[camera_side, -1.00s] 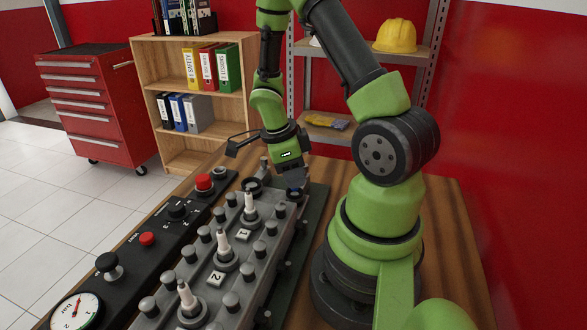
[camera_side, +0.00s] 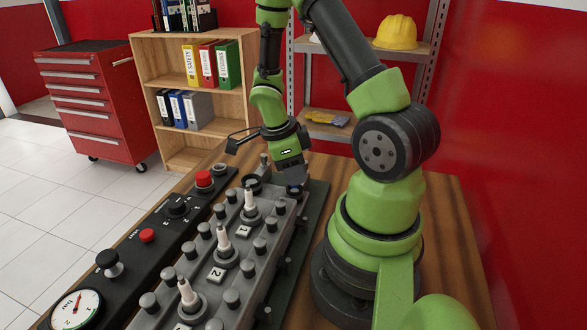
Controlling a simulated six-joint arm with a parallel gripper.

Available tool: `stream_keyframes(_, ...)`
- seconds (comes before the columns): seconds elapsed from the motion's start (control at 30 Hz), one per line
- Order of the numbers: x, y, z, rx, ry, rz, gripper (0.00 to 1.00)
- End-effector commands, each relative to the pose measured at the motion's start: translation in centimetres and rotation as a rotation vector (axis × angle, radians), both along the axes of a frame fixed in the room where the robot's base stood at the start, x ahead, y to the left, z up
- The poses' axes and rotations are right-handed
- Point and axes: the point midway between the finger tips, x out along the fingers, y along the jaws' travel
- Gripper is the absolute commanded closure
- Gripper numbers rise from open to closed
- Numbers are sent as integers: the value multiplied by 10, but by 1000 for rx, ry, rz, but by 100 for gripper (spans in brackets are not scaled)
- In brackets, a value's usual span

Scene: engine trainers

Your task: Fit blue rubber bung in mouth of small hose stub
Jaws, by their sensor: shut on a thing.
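My gripper (camera_side: 295,182) points down at the far right end of the grey engine block (camera_side: 262,262). It is shut on the blue rubber bung (camera_side: 296,188), of which only a small dark blue part shows below the fingers. The bung is at or just above the far right corner of the block. The small hose stub cannot be made out clearly; the gripper and bung cover that spot. I cannot tell whether the bung touches the stub or sits in its mouth. A wider black ring-shaped opening (camera_side: 253,182) lies left of the gripper.
Several white-tipped plugs (camera_side: 223,240) and grey bolt caps stand up along the block. A black control panel (camera_side: 128,255) with red buttons and a gauge (camera_side: 76,311) runs along its left. Bare wooden bench (camera_side: 455,225) shows on the right.

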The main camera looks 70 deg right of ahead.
Motion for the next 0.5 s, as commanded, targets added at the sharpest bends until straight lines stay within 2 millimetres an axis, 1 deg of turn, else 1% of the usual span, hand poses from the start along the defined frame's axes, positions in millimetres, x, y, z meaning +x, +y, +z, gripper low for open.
stream_keyframes(0.27,0,0,-1,0,0,0,95)
stream_keyframes(0.5,0,0,-6,0,1,0,95)
